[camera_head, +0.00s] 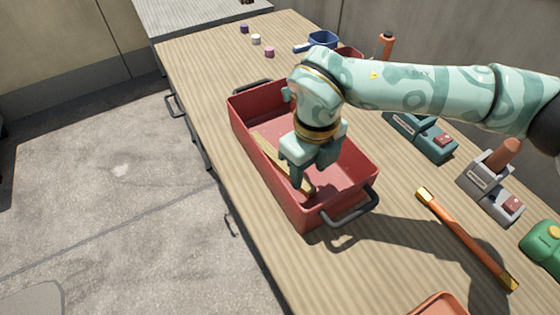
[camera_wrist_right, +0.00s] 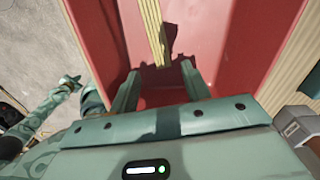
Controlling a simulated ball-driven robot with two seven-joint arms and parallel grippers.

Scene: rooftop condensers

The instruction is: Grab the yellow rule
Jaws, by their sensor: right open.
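The yellow rule (camera_head: 269,151) lies inside a red bin (camera_head: 262,181) on the wooden bench, partly hidden behind my right gripper. In the wrist view the rule (camera_wrist_right: 154,28) runs down from the top edge, and its near end lies just ahead of and between the fingers. My right gripper (camera_head: 305,182) reaches down into the bin over the rule with its jaws apart. In the wrist view my right gripper (camera_wrist_right: 160,84) shows both fingers spread and nothing between them in contact. My left gripper is not seen in the head view.
The bin has dark handles (camera_head: 352,208) at its ends. An orange bar with yellow ends (camera_head: 467,240) lies to its right. Grey tools (camera_head: 490,185), a teal tool (camera_head: 425,137) and a green item (camera_head: 543,245) stand along the right.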

